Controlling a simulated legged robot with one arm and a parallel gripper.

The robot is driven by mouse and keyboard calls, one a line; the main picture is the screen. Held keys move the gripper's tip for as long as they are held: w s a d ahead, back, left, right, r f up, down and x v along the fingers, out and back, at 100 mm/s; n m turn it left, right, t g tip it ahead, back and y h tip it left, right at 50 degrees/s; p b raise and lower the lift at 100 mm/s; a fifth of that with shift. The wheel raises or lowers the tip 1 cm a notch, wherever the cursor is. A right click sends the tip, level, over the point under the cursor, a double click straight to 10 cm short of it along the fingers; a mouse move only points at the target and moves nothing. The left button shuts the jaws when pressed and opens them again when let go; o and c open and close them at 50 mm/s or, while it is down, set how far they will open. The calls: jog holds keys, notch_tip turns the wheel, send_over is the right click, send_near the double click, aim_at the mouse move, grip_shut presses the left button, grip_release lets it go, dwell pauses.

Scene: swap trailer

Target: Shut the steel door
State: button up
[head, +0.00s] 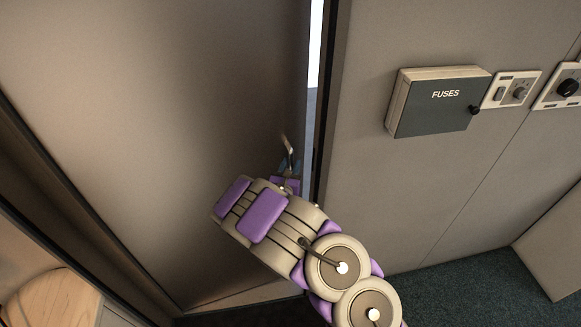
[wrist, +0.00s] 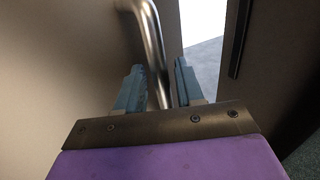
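The steel door (head: 190,120) is a large grey-brown panel filling the left of the head view. A bright gap runs down its right edge, so it stands ajar. Its bent metal handle (head: 287,146) is near that edge, and it also shows in the wrist view (wrist: 150,32). My gripper (head: 288,168) is at the handle. In the wrist view, its two blue-grey fingers (wrist: 158,85) are apart, with the handle bar running between them. A small space shows between the bar and the right finger. The handle's lower end is partly hidden by my gripper.
A dark door frame edge (head: 330,100) stands right of the gap. A fuse box (head: 430,118) and switches (head: 513,90) are on the wall to the right. Dark carpet (head: 450,270) is clear below. A pale wooden round object (head: 55,298) is at lower left.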

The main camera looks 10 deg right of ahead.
jog(key=shift+a, duration=0.1)
jog(key=shift+c, duration=0.2)
grip_shut()
